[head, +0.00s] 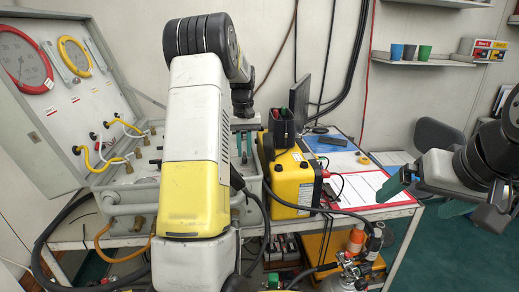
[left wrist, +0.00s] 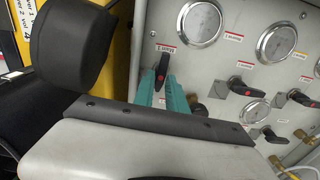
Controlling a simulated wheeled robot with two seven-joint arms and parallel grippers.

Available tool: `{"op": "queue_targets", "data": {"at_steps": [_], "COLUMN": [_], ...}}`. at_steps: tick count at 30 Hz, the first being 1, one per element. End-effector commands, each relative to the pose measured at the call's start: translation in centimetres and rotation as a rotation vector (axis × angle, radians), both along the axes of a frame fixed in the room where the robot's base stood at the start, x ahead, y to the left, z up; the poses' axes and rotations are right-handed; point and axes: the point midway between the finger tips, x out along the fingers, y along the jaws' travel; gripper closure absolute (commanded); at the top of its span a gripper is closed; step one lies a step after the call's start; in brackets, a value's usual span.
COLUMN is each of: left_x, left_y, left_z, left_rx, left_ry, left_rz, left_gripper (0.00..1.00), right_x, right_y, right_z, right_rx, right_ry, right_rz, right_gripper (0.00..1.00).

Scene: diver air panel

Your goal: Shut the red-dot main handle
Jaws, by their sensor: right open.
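In the head view my left gripper (head: 244,143) is at the panel box, and my arm hides much of that box. My right gripper (head: 425,198) is open and empty at the right, away from the panel.
Other black handles with red dots (left wrist: 245,90) and several round gauges (left wrist: 200,22) share the panel. A yellow case (head: 293,183) stands on the table right beside the panel box. Hoses (head: 62,215) hang at the table's left. Gas bottles and valves (head: 352,272) are low in front.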

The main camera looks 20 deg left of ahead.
Motion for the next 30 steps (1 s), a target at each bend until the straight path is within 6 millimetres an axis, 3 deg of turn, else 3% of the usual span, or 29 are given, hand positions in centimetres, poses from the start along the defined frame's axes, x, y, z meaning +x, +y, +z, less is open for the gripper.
{"op": "queue_targets", "data": {"at_steps": [2, 17, 30], "left_x": [0.00, 0.00, 0.01], "left_y": [0.00, 0.01, -0.13], "left_z": [0.02, 0.04, 0.06], "left_rx": [0.000, 0.000, 0.000], "left_ry": [0.000, 0.000, 0.000], "left_rz": [0.000, -0.062, -0.411], "left_gripper": [1.00, 1.00, 1.00], "right_x": [0.00, 0.00, 0.00], "right_y": [0.00, 0.00, 0.00], "right_z": [0.00, 0.00, 0.00], "right_rx": [0.000, 0.000, 0.000], "right_ry": [0.000, 0.000, 0.000], "right_rz": [0.000, 0.000, 0.000], "right_gripper": [0.00, 0.00, 0.00]}}
